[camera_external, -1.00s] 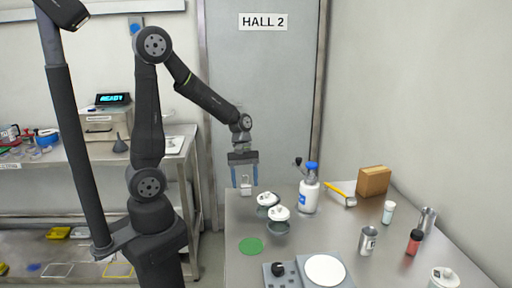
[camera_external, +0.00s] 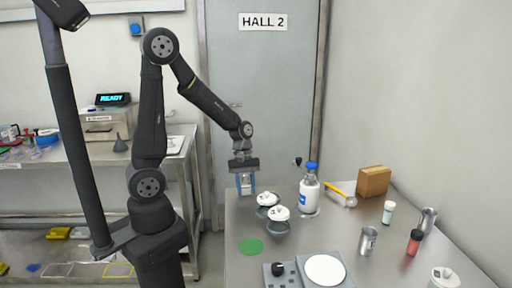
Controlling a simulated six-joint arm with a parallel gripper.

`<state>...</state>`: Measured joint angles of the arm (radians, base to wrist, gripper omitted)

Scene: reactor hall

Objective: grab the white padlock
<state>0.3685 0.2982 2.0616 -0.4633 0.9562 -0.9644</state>
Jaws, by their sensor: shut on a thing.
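The white padlock (camera_external: 246,188) is small and pale, near the far left corner of the steel table. My gripper (camera_external: 246,187) points down over it, with its two blue fingers on either side. The fingers are shut on the padlock and hide part of it. I cannot tell whether the padlock still touches the table.
Two jars with white lids (camera_external: 268,199) stand just in front of my gripper. A white bottle with a blue cap (camera_external: 309,190) is to the right. A hotplate (camera_external: 325,270) is at the front, near a green disc (camera_external: 251,246). A cardboard box (camera_external: 373,181) is at the back.

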